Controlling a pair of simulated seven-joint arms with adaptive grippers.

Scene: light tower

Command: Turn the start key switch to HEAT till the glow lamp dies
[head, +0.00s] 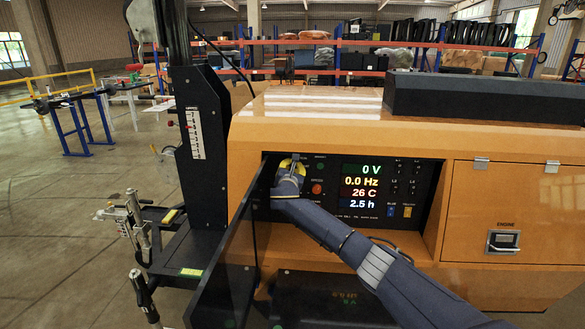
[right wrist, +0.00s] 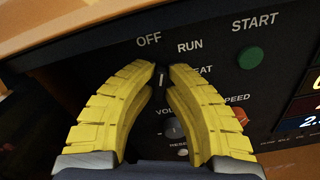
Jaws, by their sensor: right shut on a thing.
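My right gripper (head: 291,162) reaches into the recessed control panel (head: 432,180) of the orange light tower. In the right wrist view its yellow fingers (right wrist: 161,70) are shut on the small dark start key switch (right wrist: 160,80), which shows a white mark between the fingertips. OFF and RUN are printed above the switch, and HEAT to its right is partly covered by a finger. The mark looks near upright; its exact setting is hard to tell. I cannot make out a glow lamp in either view. My left gripper is not in view.
A green START button (right wrist: 250,57) lies right of the switch, and a VOLTS knob (right wrist: 172,128) below it. The display (head: 361,187) reads 0 V, 0.0 Hz, 26 C, 2.5 h. A dark open door (head: 225,270) stands left of the panel recess.

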